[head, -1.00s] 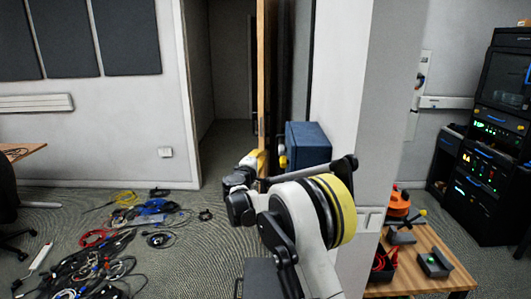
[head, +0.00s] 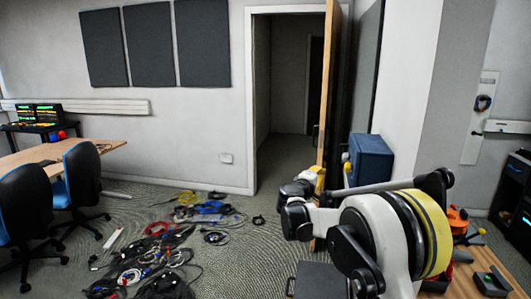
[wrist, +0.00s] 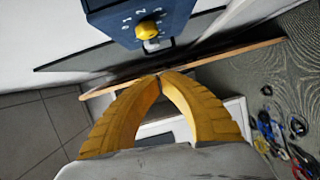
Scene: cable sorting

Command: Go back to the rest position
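My gripper (wrist: 158,78) shows in the wrist view with its two yellow fingers bent together and their tips meeting. Nothing shows between them, so it looks shut and empty. In the head view my arm reaches forward at the right of centre, and the yellow of my gripper (head: 319,178) shows in front of the wooden door edge. My arm partly hides it there. A blue box (head: 370,160) with a yellow knob is to the right of my gripper; in the wrist view the box (wrist: 130,14) is beyond the fingertips.
Tangled cables (head: 165,250) lie on the floor at left. A doorway (head: 295,100) with an open wooden door (head: 331,80) is ahead. Office chairs (head: 85,185) and a desk (head: 30,156) are at far left. A small wooden table (head: 465,275) is at lower right, partly behind my arm.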

